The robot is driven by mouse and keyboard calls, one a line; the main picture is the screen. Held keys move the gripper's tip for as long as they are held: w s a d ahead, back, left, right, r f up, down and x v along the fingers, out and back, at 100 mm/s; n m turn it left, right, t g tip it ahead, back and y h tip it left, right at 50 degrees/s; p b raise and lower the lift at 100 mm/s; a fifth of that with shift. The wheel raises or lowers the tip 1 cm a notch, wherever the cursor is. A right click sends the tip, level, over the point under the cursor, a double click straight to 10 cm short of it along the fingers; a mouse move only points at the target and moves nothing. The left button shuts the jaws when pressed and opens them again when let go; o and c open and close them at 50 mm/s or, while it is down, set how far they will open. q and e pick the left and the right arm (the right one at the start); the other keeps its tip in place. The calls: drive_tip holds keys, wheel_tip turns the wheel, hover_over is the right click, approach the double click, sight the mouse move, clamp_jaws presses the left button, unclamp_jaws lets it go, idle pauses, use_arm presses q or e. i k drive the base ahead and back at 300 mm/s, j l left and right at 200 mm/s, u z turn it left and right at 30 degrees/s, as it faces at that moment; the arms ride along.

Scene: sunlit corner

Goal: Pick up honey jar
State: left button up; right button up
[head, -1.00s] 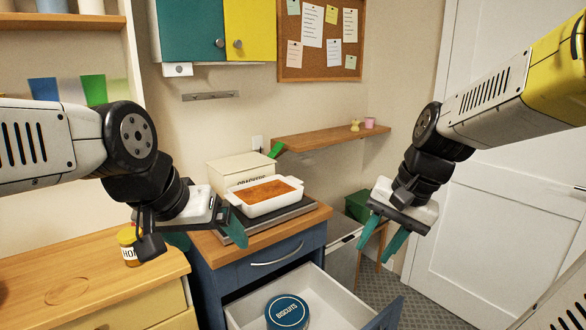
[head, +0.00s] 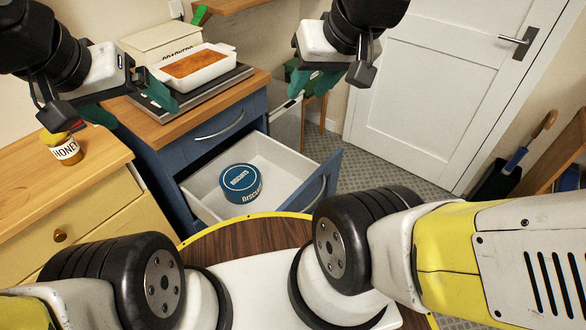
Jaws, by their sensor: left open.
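The honey jar (head: 66,150) has a yellow lid and a white "HONEY" label. It stands upright on the wooden counter (head: 75,185) at the left, near its back edge. My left gripper (head: 128,104) is open and empty, with its teal fingers spread. In the picture it is above and to the right of the jar, not touching it. My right gripper (head: 309,82) is at the top centre, far from the jar, with its teal fingers apart and nothing between them.
A blue cabinet (head: 165,165) has its drawer (head: 280,163) pulled out, holding a round biscuit tin (head: 240,180). A white door (head: 430,90) is at the right.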

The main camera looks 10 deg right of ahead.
sight(68, 152)
drive_tip(key=j+u, duration=0.1)
drive_tip(key=u, duration=1.15)
drive_tip(key=i+j, duration=0.75)
drive_tip(key=j, duration=0.2)
